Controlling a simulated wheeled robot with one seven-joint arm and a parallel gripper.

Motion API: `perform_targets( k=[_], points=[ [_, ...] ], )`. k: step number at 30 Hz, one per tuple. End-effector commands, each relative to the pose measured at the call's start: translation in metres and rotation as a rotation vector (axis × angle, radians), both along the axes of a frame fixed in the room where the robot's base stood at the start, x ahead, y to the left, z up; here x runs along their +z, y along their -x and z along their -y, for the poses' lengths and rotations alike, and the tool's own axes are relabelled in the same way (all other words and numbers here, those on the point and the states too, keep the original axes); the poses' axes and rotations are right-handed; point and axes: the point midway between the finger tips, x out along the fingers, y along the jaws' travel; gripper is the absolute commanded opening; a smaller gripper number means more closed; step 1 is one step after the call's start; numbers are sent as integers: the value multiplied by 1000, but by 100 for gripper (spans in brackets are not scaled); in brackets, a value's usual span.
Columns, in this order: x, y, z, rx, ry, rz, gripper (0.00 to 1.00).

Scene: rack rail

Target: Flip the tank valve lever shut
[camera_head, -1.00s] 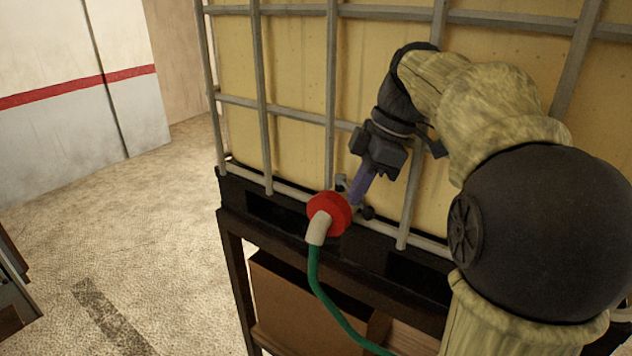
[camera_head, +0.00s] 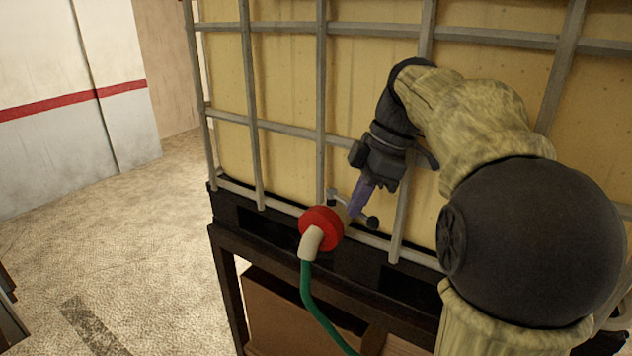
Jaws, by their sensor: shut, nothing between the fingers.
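The tank valve sits low on the front of the caged yellow tank (camera_head: 285,80), behind a red round collar (camera_head: 320,223) with a pale spout. A thin lever with dark rounded ends (camera_head: 373,222) shows just behind and right of the collar; its middle is partly hidden. My gripper (camera_head: 357,205) reaches down from the upper right. Its purple fingers are shut with nothing between them, and the tips are close to the lever between its two ends. I cannot tell whether they touch it.
Grey cage bars (camera_head: 320,110) stand close behind my gripper. A green hose (camera_head: 308,290) hangs from the spout. A dark stand (camera_head: 222,255) carries the tank, with a brown box (camera_head: 268,310) beneath. Open floor (camera_head: 120,220) lies to the left.

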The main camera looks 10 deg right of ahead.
Motion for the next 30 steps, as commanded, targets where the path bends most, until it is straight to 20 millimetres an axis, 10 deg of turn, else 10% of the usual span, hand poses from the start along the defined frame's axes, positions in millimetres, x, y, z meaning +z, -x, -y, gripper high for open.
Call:
perform_targets(
  k=[9,30],
  points=[
    [18,9,-36,4,0,3,0],
    [97,-3,-3,-3,0,2,0]
  ],
)
